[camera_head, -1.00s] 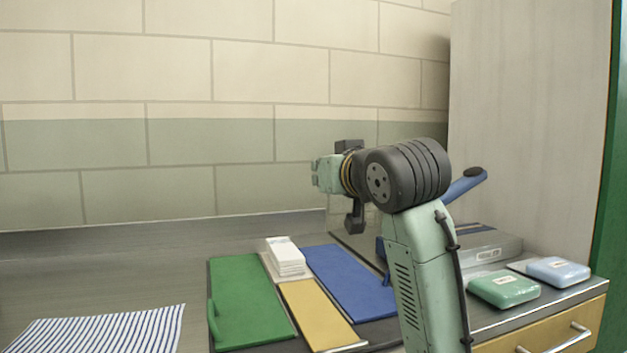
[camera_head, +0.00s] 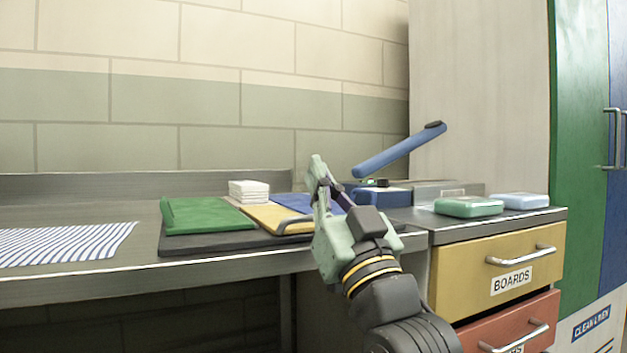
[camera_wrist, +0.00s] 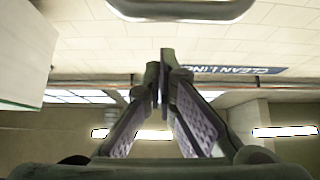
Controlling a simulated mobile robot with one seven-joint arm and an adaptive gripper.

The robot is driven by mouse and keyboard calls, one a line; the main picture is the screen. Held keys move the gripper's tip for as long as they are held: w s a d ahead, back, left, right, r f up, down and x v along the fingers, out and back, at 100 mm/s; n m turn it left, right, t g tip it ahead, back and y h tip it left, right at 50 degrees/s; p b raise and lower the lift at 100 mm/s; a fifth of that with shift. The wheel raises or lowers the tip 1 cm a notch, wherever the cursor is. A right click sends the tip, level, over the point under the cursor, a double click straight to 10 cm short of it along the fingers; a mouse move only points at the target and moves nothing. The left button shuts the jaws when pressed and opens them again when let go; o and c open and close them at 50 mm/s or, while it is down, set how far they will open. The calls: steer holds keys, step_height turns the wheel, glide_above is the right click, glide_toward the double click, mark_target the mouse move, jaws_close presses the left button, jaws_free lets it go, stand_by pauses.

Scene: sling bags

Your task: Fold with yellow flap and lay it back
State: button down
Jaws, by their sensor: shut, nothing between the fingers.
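A yellow panel (camera_head: 268,214) lies flat between a green board (camera_head: 200,214) and a blue board (camera_head: 300,203) on a dark mat (camera_head: 215,241). A grey handle-like bar (camera_head: 290,222) shows at its front edge. No sling bag is clearly recognisable. My gripper (camera_head: 322,180) is in front of the counter edge, pointing up, overlapping the blue board in the picture and apart from the yellow panel as far as I can tell. In the wrist view its fingers (camera_wrist: 160,75) meet at the tips with nothing between them. My gripper hides part of the yellow and blue boards' right ends.
A white stack (camera_head: 249,191) stands behind the boards. A striped cloth (camera_head: 65,243) lies at left. A blue lever-like arm (camera_head: 400,150) rises from a blue device. Green (camera_head: 468,207) and pale blue (camera_head: 519,201) cases sit right, above a yellow drawer (camera_head: 495,262) labelled BOARDS.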

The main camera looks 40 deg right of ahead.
steer(key=shift+t, duration=0.3)
steer(key=f+b, duration=0.1)
steer(key=f, duration=0.1)
steer(key=f+b, duration=0.1)
steer(key=s+f+b, duration=0.1)
steer(key=f, duration=0.1)
steer(key=shift+a+f, duration=0.1)
steer(key=shift+f, duration=0.2)
steer(key=shift+w+f, duration=0.1)
steer(key=shift+w, duration=0.05)
steer(key=s+a, duration=0.2)
steer(key=s, duration=1.1)
steer(key=shift+s+a, duration=0.15)
steer(key=shift+a, duration=0.1)
steer(key=shift+f, duration=0.1)
